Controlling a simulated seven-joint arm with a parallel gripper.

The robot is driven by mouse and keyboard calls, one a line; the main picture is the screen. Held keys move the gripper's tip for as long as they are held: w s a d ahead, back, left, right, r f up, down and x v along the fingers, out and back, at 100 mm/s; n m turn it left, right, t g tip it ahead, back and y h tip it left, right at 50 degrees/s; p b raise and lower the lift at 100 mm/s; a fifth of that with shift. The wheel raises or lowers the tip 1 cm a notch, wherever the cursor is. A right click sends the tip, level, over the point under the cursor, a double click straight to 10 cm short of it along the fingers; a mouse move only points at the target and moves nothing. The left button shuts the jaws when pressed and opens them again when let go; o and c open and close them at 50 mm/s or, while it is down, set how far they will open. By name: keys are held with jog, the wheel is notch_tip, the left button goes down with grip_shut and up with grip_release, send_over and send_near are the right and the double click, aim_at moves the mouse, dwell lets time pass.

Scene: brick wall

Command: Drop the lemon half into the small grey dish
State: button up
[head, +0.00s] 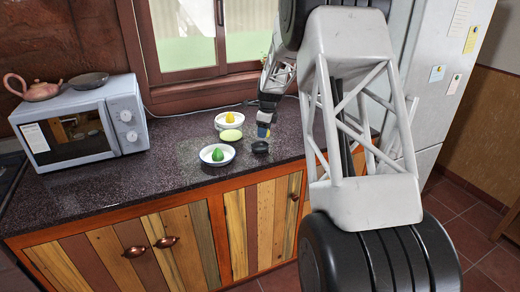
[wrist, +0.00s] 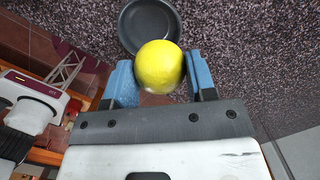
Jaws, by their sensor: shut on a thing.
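My gripper (wrist: 160,62) is shut on the yellow lemon half (wrist: 159,70), with a blue finger on each side of it. The small dark grey dish (wrist: 146,22) lies just beyond the lemon half in the wrist view, and the lemon half covers part of its near rim. In the head view my gripper (head: 264,131) hangs above the counter, just over and slightly behind the dish (head: 260,148). The dish looks empty where it shows. The lemon half is hardly visible in the head view.
Left of the dish on the dark speckled counter (head: 165,150) stand a white bowl with a green fruit (head: 217,155), a yellow-green oval thing (head: 231,135) and a white dish with a yellow thing (head: 228,117). A microwave (head: 82,122) stands far left, with a teapot on top.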

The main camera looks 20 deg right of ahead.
jog(key=o, duration=1.1)
jog(key=shift+r, duration=0.15)
jog(key=shift+s+d+r, duration=0.1)
jog(key=shift+r, duration=1.15)
jog(key=shift+s+d+r, duration=0.1)
jog(key=shift+d+r, duration=0.05)
jog(key=shift+r, duration=1.1)
jog(key=shift+s+d+r, duration=0.1)
jog(key=shift+r, duration=1.15)
